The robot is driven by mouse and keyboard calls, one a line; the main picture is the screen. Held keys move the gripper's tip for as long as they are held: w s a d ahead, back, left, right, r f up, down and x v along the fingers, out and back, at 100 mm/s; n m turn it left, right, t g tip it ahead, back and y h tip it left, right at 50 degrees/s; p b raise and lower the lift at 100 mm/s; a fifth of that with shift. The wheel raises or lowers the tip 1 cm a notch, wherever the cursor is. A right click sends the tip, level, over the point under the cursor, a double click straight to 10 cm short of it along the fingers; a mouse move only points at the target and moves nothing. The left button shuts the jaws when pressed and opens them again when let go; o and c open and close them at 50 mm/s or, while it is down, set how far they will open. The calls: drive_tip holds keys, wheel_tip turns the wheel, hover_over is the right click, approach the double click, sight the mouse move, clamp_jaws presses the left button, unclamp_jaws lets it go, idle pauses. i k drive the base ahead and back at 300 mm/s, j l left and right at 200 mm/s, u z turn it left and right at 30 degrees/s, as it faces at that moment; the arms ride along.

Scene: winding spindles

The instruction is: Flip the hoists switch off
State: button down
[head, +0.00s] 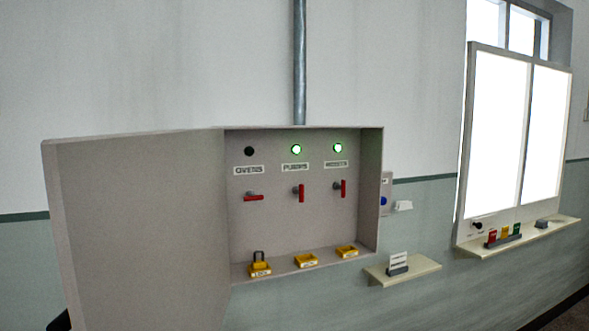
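An open grey switch cabinet (228,270) is on the wall, its door (140,235) swung out to the left. Inside are three red-handled switches in a row. The left switch (254,196) has its handle horizontal under a dark lamp (249,151). The middle switch (301,193) and right switch (343,189) have vertical handles under lit green lamps (296,149). Each has a white label above it. My gripper is not in view.
Several yellow items lie on the cabinet's bottom ledge, among them a padlock (260,268) at the left. A small shelf (415,272) with a card holder sticks out right of the cabinet. Farther right is a lit white panel (500,140) above another shelf (530,233).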

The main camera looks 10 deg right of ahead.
sight(343, 189)
drive_tip(key=i+l, duration=0.3)
drive_tip(key=l, duration=0.15)
drive_tip(key=i+l, duration=0.35)
